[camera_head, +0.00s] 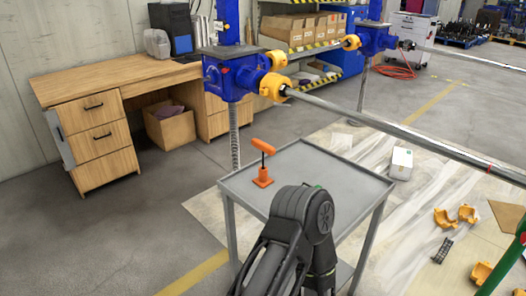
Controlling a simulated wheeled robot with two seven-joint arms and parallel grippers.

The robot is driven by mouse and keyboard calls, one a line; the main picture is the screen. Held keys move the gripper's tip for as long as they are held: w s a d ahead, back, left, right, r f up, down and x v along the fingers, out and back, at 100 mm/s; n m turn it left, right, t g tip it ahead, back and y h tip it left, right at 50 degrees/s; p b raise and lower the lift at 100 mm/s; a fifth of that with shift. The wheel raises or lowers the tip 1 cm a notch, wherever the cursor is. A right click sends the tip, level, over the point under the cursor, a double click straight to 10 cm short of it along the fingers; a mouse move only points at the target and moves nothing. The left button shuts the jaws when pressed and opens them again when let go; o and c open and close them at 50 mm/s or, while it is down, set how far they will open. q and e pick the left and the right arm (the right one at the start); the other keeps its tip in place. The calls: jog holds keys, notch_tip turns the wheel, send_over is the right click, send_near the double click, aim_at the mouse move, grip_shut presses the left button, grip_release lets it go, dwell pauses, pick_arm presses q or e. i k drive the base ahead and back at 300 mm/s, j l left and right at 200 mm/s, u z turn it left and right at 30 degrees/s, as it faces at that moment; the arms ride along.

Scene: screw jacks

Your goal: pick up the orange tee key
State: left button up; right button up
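The orange tee key (263,146) stands upright on the grey metal cart (340,163), near its left side. Its orange crossbar is on top, with a thin dark shaft below that meets an orange square base (262,179) on the cart top. I cannot tell whether the base is part of the key or a separate holder. A dark arm link of mine rises from the bottom middle and covers the cart's near edge, to the right of and nearer than the key. No gripper fingers show in this view, and nothing touches the key.
Blue screw jacks (232,76) with orange couplings and a long metal shaft (400,132) stand behind the cart. A wooden desk (110,95) is at the left. A white box (401,163) and orange parts (444,218) lie right of the cart. The cart's right half is bare.

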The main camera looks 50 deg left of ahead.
aim_at(265, 147)
jog(key=u, duration=1.55)
jog(key=i+l+u, duration=0.15)
jog(key=i, duration=0.35)
